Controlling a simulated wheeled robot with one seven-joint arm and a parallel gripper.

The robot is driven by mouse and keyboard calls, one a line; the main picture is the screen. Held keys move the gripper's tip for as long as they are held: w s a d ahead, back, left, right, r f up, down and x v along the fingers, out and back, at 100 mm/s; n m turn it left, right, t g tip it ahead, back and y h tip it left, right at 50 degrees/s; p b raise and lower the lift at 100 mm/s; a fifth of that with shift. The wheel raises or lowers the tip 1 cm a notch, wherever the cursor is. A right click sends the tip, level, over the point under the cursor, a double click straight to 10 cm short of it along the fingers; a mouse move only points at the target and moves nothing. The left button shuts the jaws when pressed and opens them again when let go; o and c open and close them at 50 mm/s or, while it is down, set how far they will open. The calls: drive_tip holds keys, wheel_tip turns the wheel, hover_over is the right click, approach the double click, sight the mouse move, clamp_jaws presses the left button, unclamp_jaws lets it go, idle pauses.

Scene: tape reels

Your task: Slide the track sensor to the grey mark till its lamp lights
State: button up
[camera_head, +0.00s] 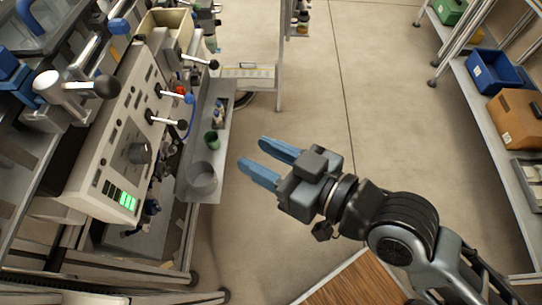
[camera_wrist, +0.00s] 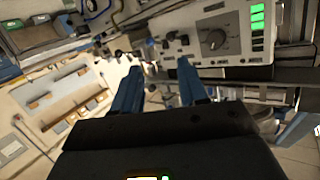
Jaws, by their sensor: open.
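My gripper (camera_head: 252,151) is open and empty, its two blue fingers pointing left over the open floor. In the wrist view the gripper (camera_wrist: 159,67) shows both fingers apart, with the machine beyond them. The light-coloured machine panel (camera_head: 88,178) stands at the left, clear of the fingers. It has a dark knob (camera_head: 139,153), a lit green display (camera_head: 122,197) and several ball-ended levers. The wrist view also shows the knob (camera_wrist: 213,40) and green display (camera_wrist: 257,28). I cannot pick out the track sensor, its lamp or the grey mark for certain.
Racking at the right holds a blue bin (camera_head: 494,72) and a cardboard box (camera_head: 517,118). The floor (camera_head: 340,95) between is clear.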

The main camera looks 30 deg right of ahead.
drive_tip(key=shift+s+d, duration=0.2)
drive_tip(key=shift+s, duration=0.35)
drive_tip(key=n+g+y+b, duration=0.4)
drive_tip(key=n+y+b, duration=0.1)
drive_tip(key=n+y, duration=0.35)
approach(127, 23)
drive_tip(key=x, duration=0.3)
drive_tip(key=shift+m+y, duration=0.25)
drive_tip(key=shift+p+x, duration=0.65)
drive_tip(key=shift+x, duration=3.35)
drive_tip(key=shift+f, duration=0.1)
drive_tip(key=shift+c, duration=0.4)
clamp_jaws()
